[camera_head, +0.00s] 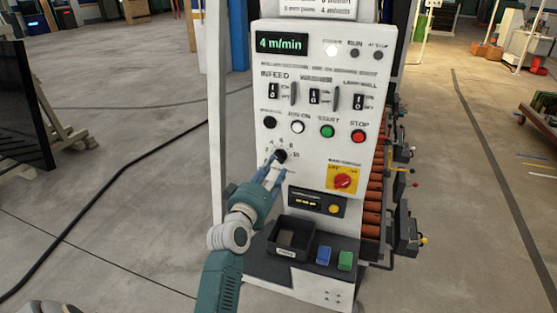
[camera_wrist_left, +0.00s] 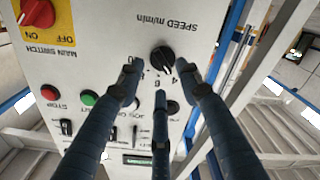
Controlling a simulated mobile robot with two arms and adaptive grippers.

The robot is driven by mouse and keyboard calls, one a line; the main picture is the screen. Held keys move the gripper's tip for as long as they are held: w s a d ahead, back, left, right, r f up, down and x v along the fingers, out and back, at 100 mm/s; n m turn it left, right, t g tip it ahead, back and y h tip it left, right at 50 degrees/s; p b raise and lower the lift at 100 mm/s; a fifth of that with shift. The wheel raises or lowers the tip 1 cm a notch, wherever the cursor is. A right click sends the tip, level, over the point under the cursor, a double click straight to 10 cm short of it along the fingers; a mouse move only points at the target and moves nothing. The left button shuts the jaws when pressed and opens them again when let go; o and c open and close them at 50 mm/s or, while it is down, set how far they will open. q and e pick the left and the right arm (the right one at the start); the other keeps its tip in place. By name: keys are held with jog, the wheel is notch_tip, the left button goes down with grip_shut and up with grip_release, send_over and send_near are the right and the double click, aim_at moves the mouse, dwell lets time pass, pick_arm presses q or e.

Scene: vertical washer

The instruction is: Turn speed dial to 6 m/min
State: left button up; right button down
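The black speed dial (camera_head: 281,156) is on the white control panel (camera_head: 308,190), with a ring of numbers around it. The green display (camera_head: 281,43) reads 4 m/min. In the left wrist view the panel appears upside down and the dial (camera_wrist_left: 161,57) has its pale pointer mark towards the 4. My left gripper (camera_head: 274,166) is right in front of the dial. In the left wrist view its blue-grey fingers (camera_wrist_left: 168,78) are spread around the dial with gaps; I cannot tell whether any fingertip touches it. My right gripper is not in view.
Close to the dial are a row of push buttons (camera_head: 327,131) above and the red main switch (camera_head: 344,181) on a yellow plate. A black tray (camera_head: 291,239) and blue and green blocks sit on the ledge below. Orange rollers (camera_head: 373,205) stand right of the panel.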

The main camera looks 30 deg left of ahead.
aim_at(279, 159)
pick_arm(q)
jog(key=shift+p+x, duration=0.35)
jog(key=shift+x, duration=1.85)
jog(key=shift+c, duration=0.5)
grip_shut()
